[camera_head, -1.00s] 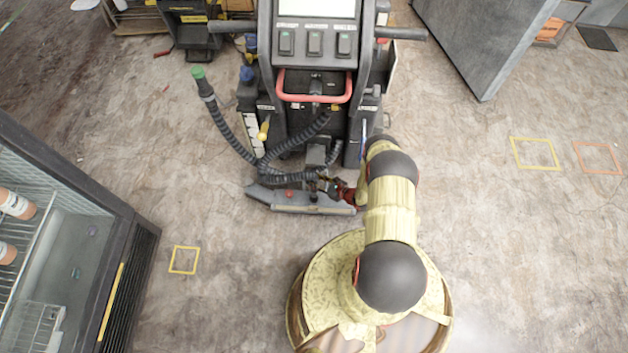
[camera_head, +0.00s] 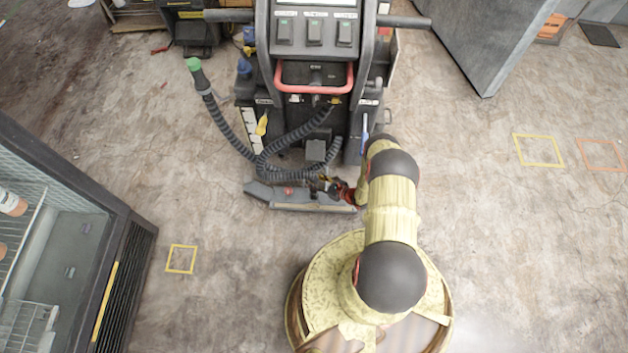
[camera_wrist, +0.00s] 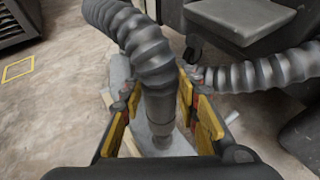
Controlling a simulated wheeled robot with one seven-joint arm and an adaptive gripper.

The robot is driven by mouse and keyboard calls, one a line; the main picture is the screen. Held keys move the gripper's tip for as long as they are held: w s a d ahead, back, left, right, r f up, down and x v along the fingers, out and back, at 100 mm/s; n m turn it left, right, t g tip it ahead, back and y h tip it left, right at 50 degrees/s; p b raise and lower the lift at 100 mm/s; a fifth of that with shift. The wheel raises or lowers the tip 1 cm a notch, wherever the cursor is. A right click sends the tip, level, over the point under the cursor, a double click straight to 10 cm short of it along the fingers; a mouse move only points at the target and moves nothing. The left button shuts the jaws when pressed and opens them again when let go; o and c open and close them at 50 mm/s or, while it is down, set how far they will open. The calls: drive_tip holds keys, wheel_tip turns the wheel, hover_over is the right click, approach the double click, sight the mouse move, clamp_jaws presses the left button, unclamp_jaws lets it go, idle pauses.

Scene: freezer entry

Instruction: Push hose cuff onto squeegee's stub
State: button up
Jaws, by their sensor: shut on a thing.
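My gripper (camera_wrist: 163,118) is shut on the hose cuff (camera_wrist: 159,107), a dark grey sleeve at the end of a ribbed hose (camera_wrist: 140,45). The yellow finger pads flank the cuff, which points down. Just below it, a grey round piece (camera_wrist: 162,141), seemingly the stub, shows between the fingers; I cannot tell whether the cuff sits around it or only above it. The grey squeegee (camera_head: 275,195) lies on the floor before the machine in the head view, with my gripper (camera_head: 327,184) over its right part. The pale squeegee body (camera_wrist: 118,72) also shows behind the fingers.
The black cleaning machine (camera_head: 315,85) with a red handle stands behind the squeegee. A second hose with a green end (camera_head: 194,64) rises at its left. A glass-fronted cabinet (camera_head: 130,265) is at the left. Floor at the right is clear, with taped squares (camera_head: 538,150).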

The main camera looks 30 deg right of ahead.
drive_tip(key=shift+f, duration=1.3)
drive_tip(key=shift+f, duration=2.6)
idle(0.4)
drive_tip(key=o, duration=1.1)
drive_tip(key=shift+o, duration=0.8)
drive_tip(key=shift+s, duration=0.1)
drive_tip(key=v, duration=1.1)
drive_tip(key=shift+s+r, duration=0.25)
drive_tip(key=shift+s, duration=0.05)
drive_tip(key=shift+d, duration=0.15)
